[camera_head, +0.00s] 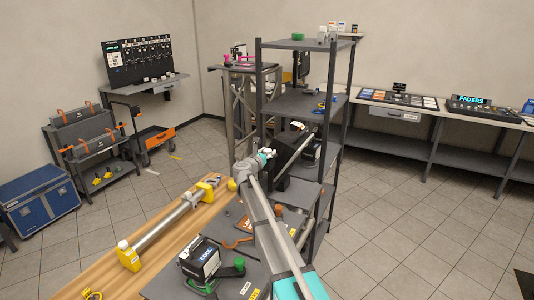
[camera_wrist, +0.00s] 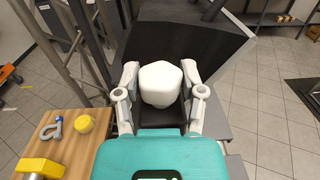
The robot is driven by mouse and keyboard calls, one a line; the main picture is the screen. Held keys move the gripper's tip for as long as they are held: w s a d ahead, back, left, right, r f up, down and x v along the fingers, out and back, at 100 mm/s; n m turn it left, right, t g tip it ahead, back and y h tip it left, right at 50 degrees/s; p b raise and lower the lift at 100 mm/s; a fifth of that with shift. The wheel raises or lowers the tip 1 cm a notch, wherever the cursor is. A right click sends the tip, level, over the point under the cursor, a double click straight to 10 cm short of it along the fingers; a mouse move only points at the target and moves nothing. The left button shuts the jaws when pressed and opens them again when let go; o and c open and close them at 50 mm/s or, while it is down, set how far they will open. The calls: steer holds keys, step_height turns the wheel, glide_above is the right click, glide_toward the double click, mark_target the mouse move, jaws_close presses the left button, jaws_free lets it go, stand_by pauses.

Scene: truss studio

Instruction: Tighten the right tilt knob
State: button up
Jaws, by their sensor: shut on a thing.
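In the wrist view a white, blunt-edged knob (camera_wrist: 160,84) sits between the two pale fingers of my gripper (camera_wrist: 160,76). The fingers are shut on its left and right sides. Behind it is a large dark body (camera_wrist: 200,45), which looks like the fixture that bears the knob. In the head view my gripper (camera_head: 266,154) is at the near side of the black fixture (camera_head: 297,165), beside the shelf rack. The knob cannot be made out clearly there. Its far side and stem are hidden in the wrist view.
The grey shelf rack (camera_head: 305,103) stands close beside my arm. A wooden bench (camera_head: 95,279) carries a yellow-ended tube (camera_head: 170,225). A black COOL unit (camera_head: 199,261) sits on the grey top nearby. A truss (camera_head: 241,105) rises behind. Floor is open at right.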

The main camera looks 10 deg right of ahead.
steer(key=m+g+h, duration=0.1)
steer(key=m+g, duration=0.1)
steer(key=m+g+h, duration=0.1)
steer(key=g+h, duration=0.1)
steer(key=m+g+h, duration=0.2)
steer(key=shift+w+a+m+g, duration=0.15)
steer(key=shift+w+m+g, duration=0.15)
steer(key=shift+w+g, duration=0.1)
steer(key=shift+s+m+g+h, duration=0.2)
steer(key=shift+m+g+h, duration=0.7)
steer(key=shift+m+g, duration=0.85)
steer(key=shift+g, duration=0.65)
steer(key=o, duration=1.1)
steer(key=shift+o, duration=0.3)
steer(key=shift+s, duration=0.1)
steer(key=s+a, duration=0.1)
steer(key=a, duration=1)
steer(key=shift+s+a, duration=0.35)
steer(key=shift+a, duration=0.05)
